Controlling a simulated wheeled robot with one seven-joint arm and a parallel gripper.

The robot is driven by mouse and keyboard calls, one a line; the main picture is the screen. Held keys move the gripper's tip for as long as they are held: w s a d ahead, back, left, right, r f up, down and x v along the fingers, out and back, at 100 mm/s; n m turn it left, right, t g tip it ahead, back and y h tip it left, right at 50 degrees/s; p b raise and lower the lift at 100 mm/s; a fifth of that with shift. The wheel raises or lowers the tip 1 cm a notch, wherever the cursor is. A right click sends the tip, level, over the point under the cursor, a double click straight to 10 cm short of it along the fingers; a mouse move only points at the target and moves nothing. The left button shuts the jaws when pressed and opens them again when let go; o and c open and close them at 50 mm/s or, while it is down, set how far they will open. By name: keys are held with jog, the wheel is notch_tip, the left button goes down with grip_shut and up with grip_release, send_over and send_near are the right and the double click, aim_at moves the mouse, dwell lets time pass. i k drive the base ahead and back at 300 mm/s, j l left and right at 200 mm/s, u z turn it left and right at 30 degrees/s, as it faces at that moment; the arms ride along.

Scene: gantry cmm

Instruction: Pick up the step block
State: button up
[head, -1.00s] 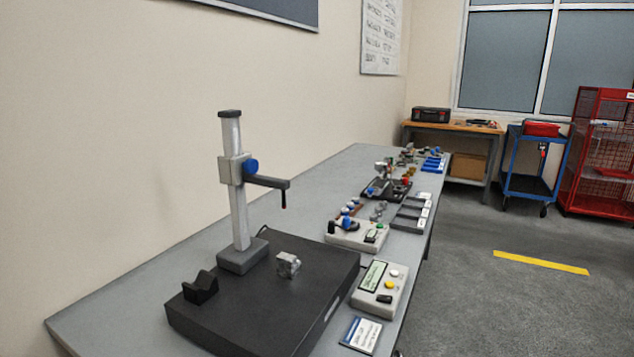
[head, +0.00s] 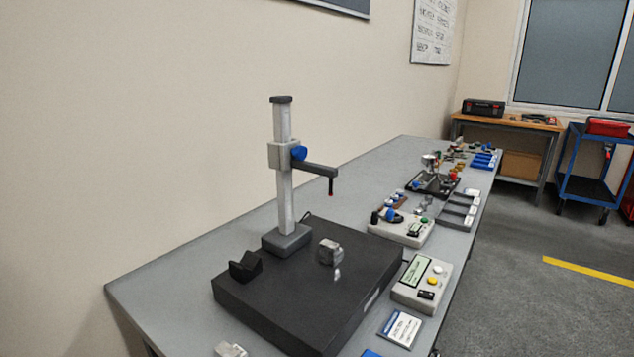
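A small silver-grey metal block (head: 330,252) with an uneven, notched-looking shape sits on the black granite plate (head: 270,315), right of the measuring stand's base. It looks like the step block, but its steps are too small to make out clearly. A second light grey piece (head: 231,349) lies on the table at the bottom edge of the head view, partly cut off, so I cannot tell what it is. My gripper is not in view.
The height stand (head: 285,185) rises from the plate, its arm (head: 315,169) reaching right above the block's level. A black V-shaped block (head: 244,266) sits at the plate's left. A readout box (head: 422,283) and card (head: 400,328) lie right.

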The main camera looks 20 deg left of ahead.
aim_at(331, 254)
jog(key=i+l, duration=0.15)
jog(key=i+l+u, duration=0.3)
jog(key=i+l, duration=0.15)
jog(key=i+l+u, duration=0.3)
jog(key=l, duration=0.25)
jog(key=i, duration=0.1)
